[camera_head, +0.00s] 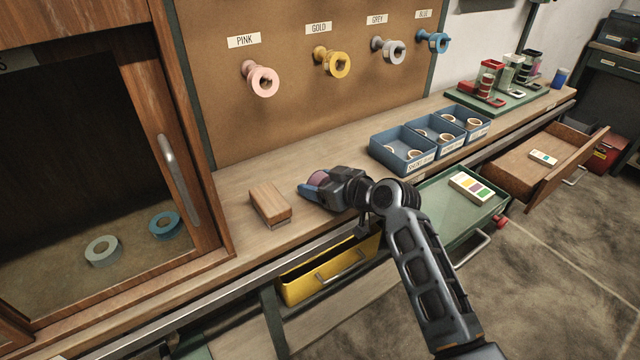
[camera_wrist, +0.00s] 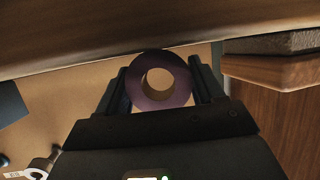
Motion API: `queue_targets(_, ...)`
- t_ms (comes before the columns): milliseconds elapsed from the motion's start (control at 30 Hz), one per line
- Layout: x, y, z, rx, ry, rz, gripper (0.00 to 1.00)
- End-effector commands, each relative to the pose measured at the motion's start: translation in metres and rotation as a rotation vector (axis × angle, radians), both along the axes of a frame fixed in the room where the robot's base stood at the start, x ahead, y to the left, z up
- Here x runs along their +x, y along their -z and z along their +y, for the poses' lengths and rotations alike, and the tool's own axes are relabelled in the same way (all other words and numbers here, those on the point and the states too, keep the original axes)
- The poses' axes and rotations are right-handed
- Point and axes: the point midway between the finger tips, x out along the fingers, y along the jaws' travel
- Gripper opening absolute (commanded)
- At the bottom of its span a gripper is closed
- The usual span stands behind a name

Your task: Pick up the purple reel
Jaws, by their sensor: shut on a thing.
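The purple reel (camera_wrist: 177,92) sits between the two fingers of my gripper (camera_wrist: 164,88) in the wrist view, its open hole facing the camera. My gripper is shut on it. In the head view my gripper (camera_head: 318,188) is low over the workbench, just right of a wooden block. The reel (camera_head: 320,178) shows there only as a small pinkish-purple patch, mostly hidden by the gripper. I cannot tell whether the reel touches the bench top.
The wooden block (camera_head: 270,203) lies close left of my gripper. Blue bins (camera_head: 405,160) stand to the right. Pink (camera_head: 262,80), gold (camera_head: 333,62), grey and blue reels hang on the pegboard. Open drawers, yellow (camera_head: 325,272) and green (camera_head: 450,225), jut out below. A cabinet (camera_head: 185,130) is at left.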

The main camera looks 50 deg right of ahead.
Motion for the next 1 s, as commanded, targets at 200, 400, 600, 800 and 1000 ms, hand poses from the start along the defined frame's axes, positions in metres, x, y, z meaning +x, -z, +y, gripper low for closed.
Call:
queue_targets(200,0.0,0.0,0.0,0.0,0.0,0.0,0.34)
queue_targets(400,0.0,-0.001,0.0,0.0,0.0,-0.001,0.33)
queue_targets(600,0.0,-0.012,0.0,-0.001,-0.001,-0.003,0.33)
queue_targets(800,-0.001,-0.046,-0.001,-0.003,0.0,-0.004,0.33)
queue_targets(1000,-0.043,-0.07,-0.026,-0.002,0.004,-0.003,0.33)
